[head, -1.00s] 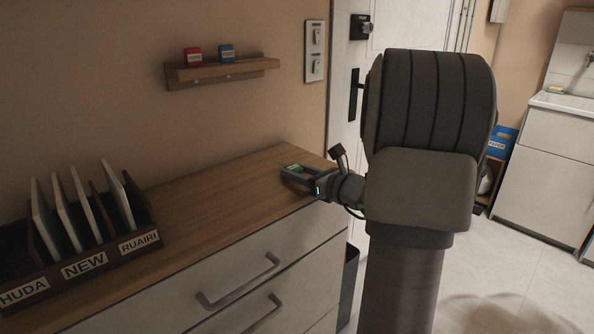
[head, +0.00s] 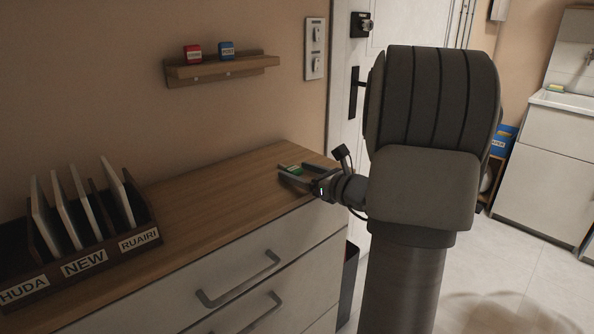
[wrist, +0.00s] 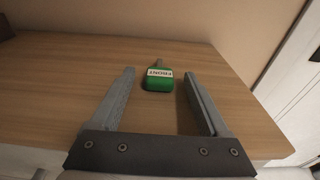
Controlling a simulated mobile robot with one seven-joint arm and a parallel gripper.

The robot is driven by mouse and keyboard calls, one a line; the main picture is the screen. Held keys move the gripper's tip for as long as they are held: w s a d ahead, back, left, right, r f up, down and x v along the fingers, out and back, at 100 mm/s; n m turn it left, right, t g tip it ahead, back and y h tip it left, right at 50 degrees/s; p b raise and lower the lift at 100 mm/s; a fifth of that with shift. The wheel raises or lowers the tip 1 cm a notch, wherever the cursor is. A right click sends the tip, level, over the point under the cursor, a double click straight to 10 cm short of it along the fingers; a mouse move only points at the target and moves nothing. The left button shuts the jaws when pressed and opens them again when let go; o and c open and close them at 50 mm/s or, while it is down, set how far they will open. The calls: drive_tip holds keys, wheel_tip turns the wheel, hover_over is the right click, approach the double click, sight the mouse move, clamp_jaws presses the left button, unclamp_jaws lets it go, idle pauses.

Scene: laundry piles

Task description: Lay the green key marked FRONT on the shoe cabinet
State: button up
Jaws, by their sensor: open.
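The green key (wrist: 158,83) lies flat on the wooden top of the shoe cabinet (wrist: 60,85), its white FRONT label readable in the wrist view. My gripper (wrist: 160,82) is open. In the wrist view its fingers stand to either side of the key with clear gaps, not touching it. In the head view my gripper (head: 297,176) is low over the right end of the cabinet top (head: 215,190).
A dark sorter (head: 135,258) labelled HUDA, NEW and RUAIRI stands on the left of the cabinet top. A wall rack (head: 225,70) above holds a red key tag (head: 193,54) and a blue key tag (head: 227,51). The middle of the top is clear.

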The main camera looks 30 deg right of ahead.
drive_tip(key=s+d+r+p, duration=0.2)
drive_tip(key=s+p, duration=0.1)
drive_tip(key=s, duration=1.3)
